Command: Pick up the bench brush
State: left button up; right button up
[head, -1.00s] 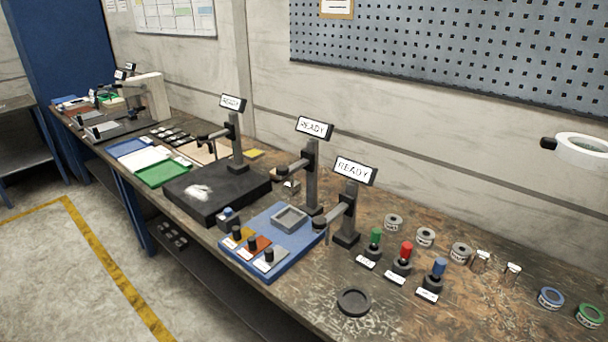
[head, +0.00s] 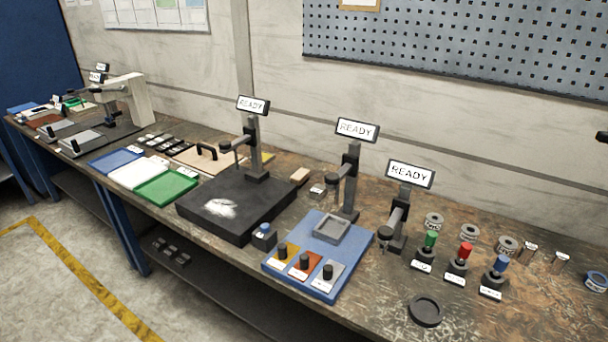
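I cannot clearly make out a bench brush. A small tan block (head: 300,176) lies on the bench behind the black platform, and it may be the brush, but it is too small to tell. A black arched handle (head: 207,151) stands on a flat tan board (head: 190,158) left of the platform's post. The black platform (head: 240,225) has a white patch (head: 220,208) on its top. Neither of my grippers is in view.
The long workbench (head: 375,310) runs along the wall. A blue tray (head: 328,276) with knobs, posts with READY signs (head: 357,130), coloured-handled tools (head: 465,255) and a black round dish (head: 425,311) crowd it. Green (head: 167,188) and white mats lie left. Floor in front is clear.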

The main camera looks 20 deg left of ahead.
aim_at(301, 177)
jog(key=j, duration=0.65)
jog(key=k+j+z, duration=0.15)
jog(key=j, duration=1.15)
jog(key=k+j+z, duration=0.15)
jog(key=j, duration=0.45)
